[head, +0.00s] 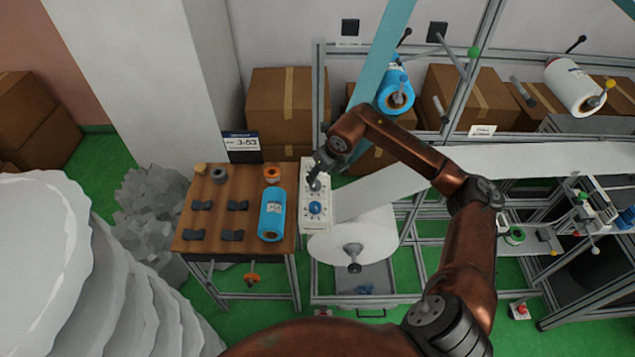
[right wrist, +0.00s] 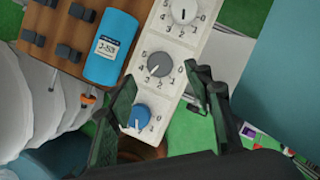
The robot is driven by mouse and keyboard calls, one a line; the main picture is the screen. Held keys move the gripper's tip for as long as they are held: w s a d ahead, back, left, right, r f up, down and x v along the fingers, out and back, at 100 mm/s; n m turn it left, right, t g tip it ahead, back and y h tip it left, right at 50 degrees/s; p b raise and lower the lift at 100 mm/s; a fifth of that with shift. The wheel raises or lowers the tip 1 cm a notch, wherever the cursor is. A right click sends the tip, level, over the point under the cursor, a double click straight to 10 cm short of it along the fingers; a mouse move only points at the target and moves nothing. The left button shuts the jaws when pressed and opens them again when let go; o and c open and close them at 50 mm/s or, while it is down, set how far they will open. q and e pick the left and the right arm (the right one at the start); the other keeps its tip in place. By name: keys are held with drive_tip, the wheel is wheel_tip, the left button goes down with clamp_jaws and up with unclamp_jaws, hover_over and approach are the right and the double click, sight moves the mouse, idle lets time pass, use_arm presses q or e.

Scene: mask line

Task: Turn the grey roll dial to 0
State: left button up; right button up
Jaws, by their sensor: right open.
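A white control panel (head: 307,222) has several numbered dials in a row. The grey dial (right wrist: 160,64) is the middle one in the right wrist view, between a white dial (right wrist: 183,10) and a blue dial (right wrist: 141,116). Its mark seems to point to the lower left, away from the 0 at its right; the exact number is hard to read. My right gripper (right wrist: 161,78) is open, its fingers apart on either side of the panel near the grey dial, with nothing held. In the head view, my right gripper (head: 319,170) covers part of the dial area. My left gripper is out of view.
A wooden table (head: 182,240) left of the panel bears a blue roll (head: 272,214), dark clips and small spools. A large white roll (head: 335,241) sits just below the panel, its web running right through the metal frame. White sacks (head: 45,240) stand at left.

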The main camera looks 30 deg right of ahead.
sight(315, 183)
drive_tip(key=shift+p+x, duration=0.4)
drive_tip(key=shift+x, duration=2.75)
drive_tip(key=shift+s+f, duration=0.1)
drive_tip(key=shift+c, duration=0.7)
drive_tip(key=c, duration=1)
